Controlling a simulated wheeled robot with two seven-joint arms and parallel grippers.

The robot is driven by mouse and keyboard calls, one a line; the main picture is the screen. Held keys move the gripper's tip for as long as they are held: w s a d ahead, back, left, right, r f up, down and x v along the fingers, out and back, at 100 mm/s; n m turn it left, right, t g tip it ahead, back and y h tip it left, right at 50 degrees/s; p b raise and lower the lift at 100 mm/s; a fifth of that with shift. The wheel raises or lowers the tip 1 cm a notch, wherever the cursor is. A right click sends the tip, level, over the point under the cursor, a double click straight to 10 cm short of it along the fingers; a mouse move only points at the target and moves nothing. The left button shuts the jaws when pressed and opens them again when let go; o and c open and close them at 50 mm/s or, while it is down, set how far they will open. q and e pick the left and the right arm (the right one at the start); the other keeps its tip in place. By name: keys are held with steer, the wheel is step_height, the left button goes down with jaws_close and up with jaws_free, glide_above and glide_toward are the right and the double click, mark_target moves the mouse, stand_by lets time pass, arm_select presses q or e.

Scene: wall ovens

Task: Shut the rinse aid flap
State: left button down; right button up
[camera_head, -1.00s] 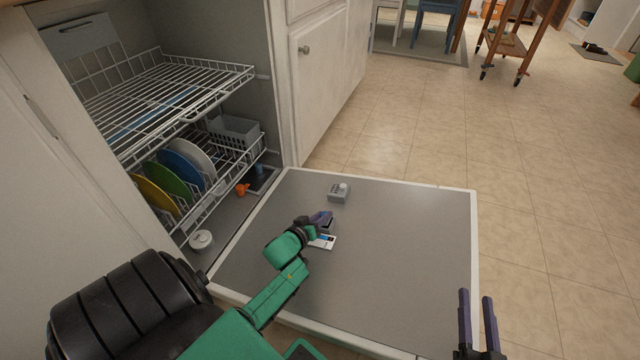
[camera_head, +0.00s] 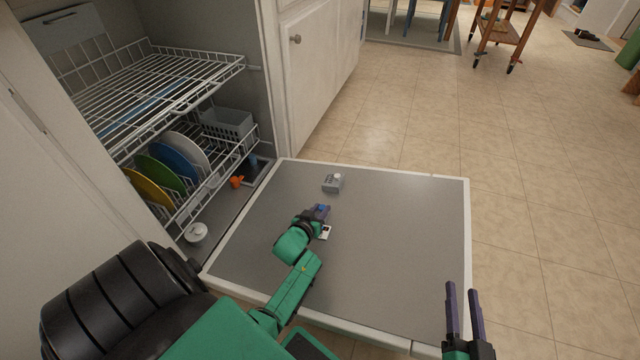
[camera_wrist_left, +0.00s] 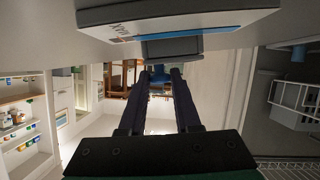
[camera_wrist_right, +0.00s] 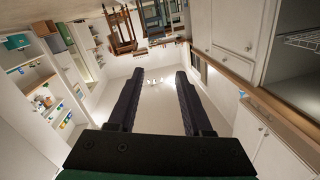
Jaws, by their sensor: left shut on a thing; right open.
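The small grey dispenser (camera_head: 332,184) sits on the lowered door's inner face in the head view. Its top is too small to tell how its flap stands. In the left wrist view a grey block (camera_wrist_left: 172,48) shows beyond my fingertips and is probably the same dispenser. My left gripper (camera_head: 321,209) is low over the door, just short of the dispenser. My right gripper (camera_head: 463,289) is open and empty above the door's near right corner.
The lowered door (camera_head: 400,240) is otherwise bare. Racks (camera_head: 160,80) with several plates stand in the dishwasher at left. Open tiled floor (camera_head: 540,200) lies to the right.

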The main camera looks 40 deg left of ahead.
arm_select(q)
steer(key=c, duration=0.6)
jaws_free()
arm_select(e)
steer(key=shift+w+r, duration=0.1)
steer(key=shift+r, duration=0.05)
